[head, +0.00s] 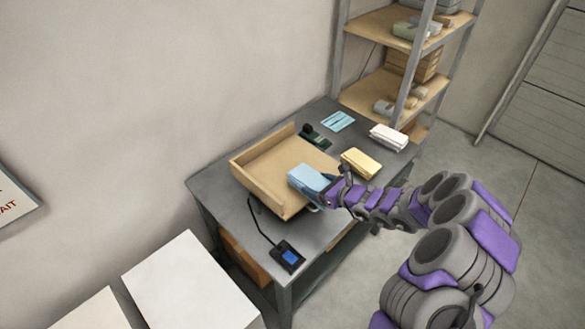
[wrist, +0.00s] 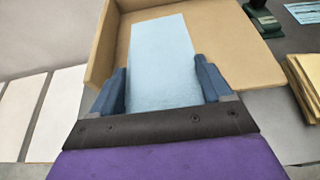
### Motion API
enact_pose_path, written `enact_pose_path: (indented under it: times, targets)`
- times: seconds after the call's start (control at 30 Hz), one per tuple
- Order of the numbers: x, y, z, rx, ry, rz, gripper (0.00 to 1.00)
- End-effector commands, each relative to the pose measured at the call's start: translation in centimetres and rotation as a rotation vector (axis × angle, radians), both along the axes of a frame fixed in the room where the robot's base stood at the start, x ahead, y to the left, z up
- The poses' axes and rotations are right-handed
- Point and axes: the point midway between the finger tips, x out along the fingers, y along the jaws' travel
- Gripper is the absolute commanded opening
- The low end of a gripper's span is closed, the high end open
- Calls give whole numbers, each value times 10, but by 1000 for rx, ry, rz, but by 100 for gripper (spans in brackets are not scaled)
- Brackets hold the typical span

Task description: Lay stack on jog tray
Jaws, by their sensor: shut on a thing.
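A light blue stack (head: 309,178) is in my gripper (head: 322,190), at the front right part of the jog tray. It also shows in the wrist view (wrist: 162,60), between the two dark blue fingers (wrist: 162,85). My gripper is shut on the stack's sides. The jog tray (head: 262,155) is a tan wooden tray with raised walls at its left and back, on the grey table. The stack overlaps the tray's floor (wrist: 225,35) in both views. I cannot tell whether it touches the floor.
A yellow stack (head: 361,163) and a white stack (head: 389,137) lie on the table right of the tray. A dark green device (head: 316,138) and a blue card (head: 338,121) lie behind it. A small device with a blue screen (head: 288,256) sits at the front, its cable running toward the tray.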

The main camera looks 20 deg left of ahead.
Motion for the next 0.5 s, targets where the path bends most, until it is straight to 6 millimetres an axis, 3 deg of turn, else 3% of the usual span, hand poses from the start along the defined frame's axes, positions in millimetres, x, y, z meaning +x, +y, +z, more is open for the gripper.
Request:
enact_pose_path:
  times: [0.5]
  targets:
    - [70, 82, -11, 0, -4, 4, 31]
